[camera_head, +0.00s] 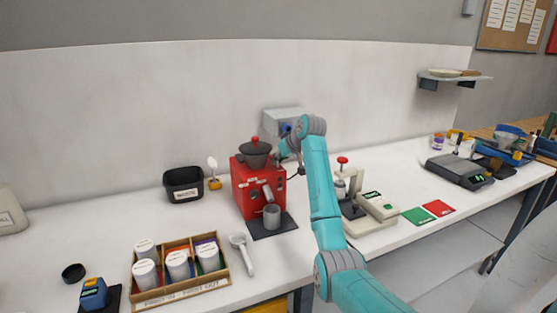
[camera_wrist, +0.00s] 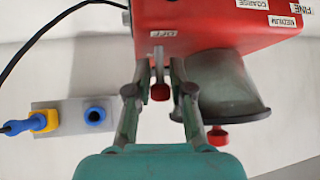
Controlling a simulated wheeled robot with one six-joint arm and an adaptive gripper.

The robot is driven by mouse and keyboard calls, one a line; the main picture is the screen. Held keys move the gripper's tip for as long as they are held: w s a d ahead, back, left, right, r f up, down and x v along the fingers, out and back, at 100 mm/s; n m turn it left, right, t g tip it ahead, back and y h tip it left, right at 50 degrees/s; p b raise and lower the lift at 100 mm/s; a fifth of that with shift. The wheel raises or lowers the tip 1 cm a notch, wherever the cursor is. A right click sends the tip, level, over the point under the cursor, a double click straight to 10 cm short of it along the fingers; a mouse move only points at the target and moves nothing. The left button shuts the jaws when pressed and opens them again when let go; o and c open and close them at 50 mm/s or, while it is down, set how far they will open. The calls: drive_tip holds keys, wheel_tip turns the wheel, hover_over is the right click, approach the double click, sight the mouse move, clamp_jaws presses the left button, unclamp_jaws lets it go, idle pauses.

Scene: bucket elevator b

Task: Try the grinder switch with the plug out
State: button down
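The red grinder (camera_head: 243,186) stands on the table with a dark hopper on top; it also fills the top of the wrist view (camera_wrist: 210,25), which is upside down. Its switch lever, with a red knob (camera_wrist: 160,91), shows next to a label reading OFF. My gripper (camera_wrist: 159,68) is open, one finger on each side of the lever, with gaps visible. In the head view my arm mostly hides the gripper. A blue and yellow plug (camera_wrist: 40,121) sits on a grey plate beside an empty-looking blue socket (camera_wrist: 96,114).
A grey box (camera_head: 283,113) is on the wall behind the grinder. A metal cup (camera_head: 271,215) stands at the grinder's front. A wooden rack of jars (camera_head: 183,292) and a spoon (camera_head: 243,252) lie in front.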

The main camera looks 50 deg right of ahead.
drive_tip(key=t, duration=0.1)
drive_tip(key=t+h, duration=0.1)
drive_tip(key=s+t+h, duration=0.1)
drive_tip(key=shift+s+a+f+t, duration=0.1)
drive_tip(key=shift+a+f+t, duration=0.15)
drive_tip(key=shift+a+t, duration=0.15)
drive_tip(key=shift+s+a+f+n+t+h, duration=0.1)
drive_tip(key=shift+s+n+t+h, duration=0.2)
drive_tip(key=shift+t, duration=0.5)
drive_tip(key=shift+s+a+f+n+t+h, duration=0.1)
drive_tip(key=shift+t+h, duration=0.3)
drive_tip(key=shift+t, duration=0.4)
drive_tip(key=c, duration=1.3)
unclamp_jaws()
drive_tip(key=v, duration=1.2)
drive_tip(key=shift+f, duration=0.1)
